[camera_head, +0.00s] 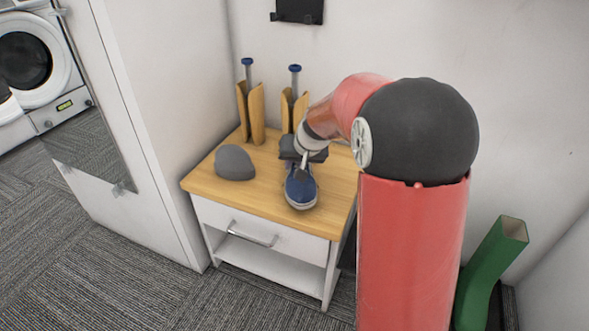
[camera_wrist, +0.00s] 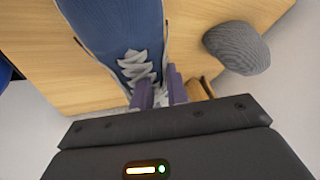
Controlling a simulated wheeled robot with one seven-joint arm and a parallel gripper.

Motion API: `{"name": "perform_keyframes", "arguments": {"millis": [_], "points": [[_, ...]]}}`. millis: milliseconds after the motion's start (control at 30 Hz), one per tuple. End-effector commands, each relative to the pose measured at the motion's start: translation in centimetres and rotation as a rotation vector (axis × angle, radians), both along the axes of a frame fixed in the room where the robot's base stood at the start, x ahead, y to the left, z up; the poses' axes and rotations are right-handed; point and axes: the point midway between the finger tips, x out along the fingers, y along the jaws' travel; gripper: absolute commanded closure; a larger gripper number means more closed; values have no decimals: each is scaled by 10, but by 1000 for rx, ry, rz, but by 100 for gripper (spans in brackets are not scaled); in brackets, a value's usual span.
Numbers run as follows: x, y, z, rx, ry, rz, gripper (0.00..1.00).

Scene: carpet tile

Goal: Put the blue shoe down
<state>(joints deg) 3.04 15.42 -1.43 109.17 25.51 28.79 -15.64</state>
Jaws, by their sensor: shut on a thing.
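The blue shoe (camera_head: 300,188) has a pale sole and light laces. In the head view it is at the front right part of the wooden top of a small white cabinet (camera_head: 265,215), toe toward the front edge. My gripper (camera_head: 303,160) is above its rear part. In the wrist view the shoe (camera_wrist: 125,35) shows close up, and the purple-grey fingertips of my gripper (camera_wrist: 158,92) are shut on it near the laces. I cannot tell whether the sole touches the wood.
A grey rounded object (camera_head: 235,162) lies left of the shoe. Two wooden holders with blue-topped rods, one on the left (camera_head: 250,110) and one on the right (camera_head: 292,105), stand at the back. A white wall is behind. A green square tube (camera_head: 490,270) stands at the right.

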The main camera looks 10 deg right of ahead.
Motion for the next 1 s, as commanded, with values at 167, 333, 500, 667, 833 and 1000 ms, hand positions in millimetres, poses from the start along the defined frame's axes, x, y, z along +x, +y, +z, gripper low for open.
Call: {"name": "perform_keyframes", "arguments": {"millis": [167,333,500,667,833,1000], "points": [[0,-1,-19,0,-1,-2,100],[0,0,-18,0,-2,-1,100],[0,0,-22,0,0,-1,82],[0,0,-21,0,0,-1,63],[0,-1,-21,0,1,-1,63],[0,-1,-18,0,2,-2,63]]}}
